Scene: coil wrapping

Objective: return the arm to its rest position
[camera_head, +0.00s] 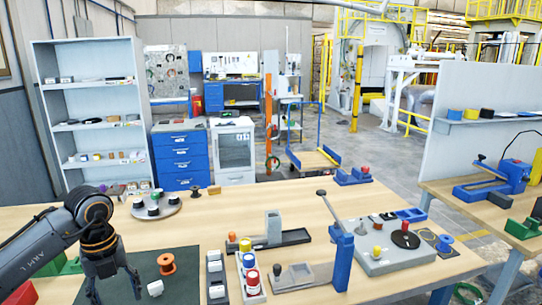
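My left arm, a dark grey arm with orange-brown joint rings, reaches in from the lower left. Its gripper (115,292) points down over a dark green mat (185,256) on the wooden table. The two fingers are spread apart and nothing shows between them. An orange spool (166,264) stands on the mat to the right of the gripper. My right arm and gripper are not in view.
A grey disc with small parts (157,207) sits behind the mat. Green and red bins (58,264) lie beside the arm at left. The table's back middle is mostly clear.

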